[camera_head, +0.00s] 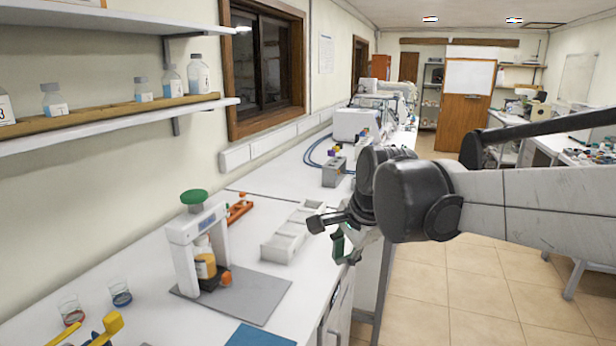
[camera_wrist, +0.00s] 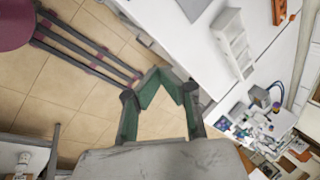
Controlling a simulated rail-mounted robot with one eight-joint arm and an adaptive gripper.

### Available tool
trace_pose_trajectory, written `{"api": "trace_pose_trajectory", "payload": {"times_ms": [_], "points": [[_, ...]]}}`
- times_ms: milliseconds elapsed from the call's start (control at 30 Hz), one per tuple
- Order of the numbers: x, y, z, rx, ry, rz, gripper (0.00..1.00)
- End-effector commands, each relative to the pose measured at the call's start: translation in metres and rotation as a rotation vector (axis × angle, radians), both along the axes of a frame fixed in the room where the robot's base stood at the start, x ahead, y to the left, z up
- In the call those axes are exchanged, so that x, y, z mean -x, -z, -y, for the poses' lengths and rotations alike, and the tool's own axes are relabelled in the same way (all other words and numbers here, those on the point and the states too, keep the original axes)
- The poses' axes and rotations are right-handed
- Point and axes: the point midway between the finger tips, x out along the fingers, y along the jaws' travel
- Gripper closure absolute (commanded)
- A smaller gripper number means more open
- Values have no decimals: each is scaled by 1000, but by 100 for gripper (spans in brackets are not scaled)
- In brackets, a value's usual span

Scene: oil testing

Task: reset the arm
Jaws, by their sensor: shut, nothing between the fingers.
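My gripper (camera_head: 343,243) is at the front edge of the white bench, partly hidden behind my own arm in the head view. In the wrist view, its green fingers (camera_wrist: 168,78) come together at the tips with nothing between them. Below the fingers I see tiled floor and the bench edge. My arm reaches in from the right of the head view, with its dark joint in front of the bench.
A white press-like stand (camera_head: 183,245) holding an amber bottle is on a grey mat (camera_head: 262,297). A white compartment tray (camera_head: 272,246) lies near my gripper. Two beakers stand at front left. Shelves with bottles line the wall. Open floor (camera_head: 480,285) lies right.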

Motion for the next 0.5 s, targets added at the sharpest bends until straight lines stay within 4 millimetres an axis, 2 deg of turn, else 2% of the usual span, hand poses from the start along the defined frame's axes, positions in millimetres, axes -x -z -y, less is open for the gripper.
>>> {"api": "trace_pose_trajectory", "payload": {"times_ms": [33, 233, 500], "points": [[14, -1, 12, 30, -40, 24, 100], [63, 0, 49, 171, -227, 115, 100], [128, 17, 92, 381, -477, 215, 100]]}}
